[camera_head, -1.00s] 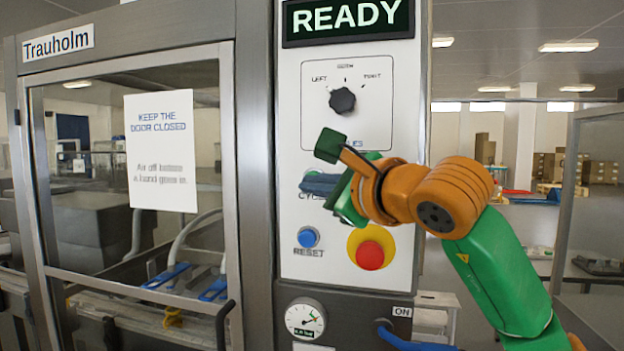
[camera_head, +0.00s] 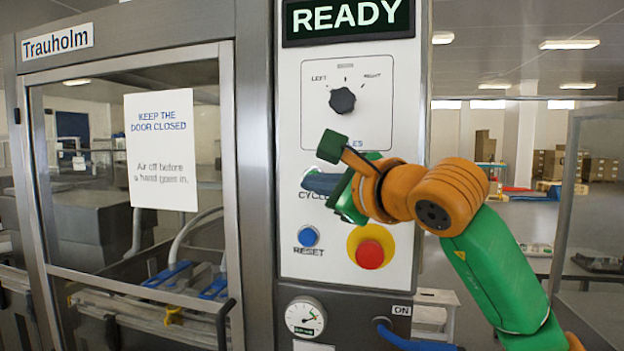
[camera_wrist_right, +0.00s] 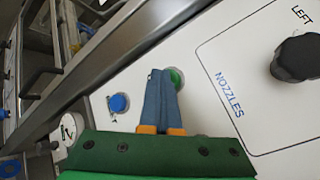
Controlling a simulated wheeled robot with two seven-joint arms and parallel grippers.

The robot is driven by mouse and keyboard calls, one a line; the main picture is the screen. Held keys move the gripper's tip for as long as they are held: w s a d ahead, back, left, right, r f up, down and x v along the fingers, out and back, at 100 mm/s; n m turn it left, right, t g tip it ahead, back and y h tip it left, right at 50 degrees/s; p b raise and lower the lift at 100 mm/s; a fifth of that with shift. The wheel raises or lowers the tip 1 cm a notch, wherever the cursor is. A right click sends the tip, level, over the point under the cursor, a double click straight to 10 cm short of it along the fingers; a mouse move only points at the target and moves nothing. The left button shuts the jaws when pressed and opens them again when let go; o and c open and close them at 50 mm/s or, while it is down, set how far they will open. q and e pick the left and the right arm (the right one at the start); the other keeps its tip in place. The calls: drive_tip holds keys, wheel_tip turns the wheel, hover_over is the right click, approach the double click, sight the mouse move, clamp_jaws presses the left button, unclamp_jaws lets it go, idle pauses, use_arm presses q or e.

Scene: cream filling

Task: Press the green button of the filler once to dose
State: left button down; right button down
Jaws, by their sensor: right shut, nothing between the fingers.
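The filler's panel (camera_head: 290,265) is upright, with a lit READY display (camera_head: 347,15) at its top. The green button (camera_wrist_right: 177,77) shows in the right wrist view, partly covered by my fingertips. In the head view the fingers cover its place above the CYCLE label. My right gripper (camera_head: 312,182) is shut and empty, its blue fingers together and pointing at the panel. In the wrist view its fingertips (camera_wrist_right: 162,76) overlap the button's left side. I cannot tell whether they touch it. My left gripper is not in view.
A blue RESET button (camera_head: 308,237) and a red stop button (camera_head: 369,254) on a yellow base sit below the fingers. A black selector knob (camera_head: 342,100) is above. A glazed door (camera_head: 130,285) with a notice stands left; a gauge (camera_head: 305,318) is below.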

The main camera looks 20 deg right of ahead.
drive_tip(key=shift+w+d, duration=0.1)
drive_tip(key=shift+w, duration=0.05)
idle(0.6)
drive_tip(key=shift+s+a+f+b, duration=0.1)
drive_tip(key=shift+s+a+b, duration=0.35)
drive_tip(key=shift+s, duration=0.2)
drive_tip(key=s+a+b, duration=0.1)
drive_tip(key=s, duration=0.1)
drive_tip(key=s+a+b, duration=0.1)
drive_tip(key=s+a, duration=0.1)
drive_tip(key=shift+s, duration=0.1)
drive_tip(key=shift+d, duration=0.1)
idle(0.3)
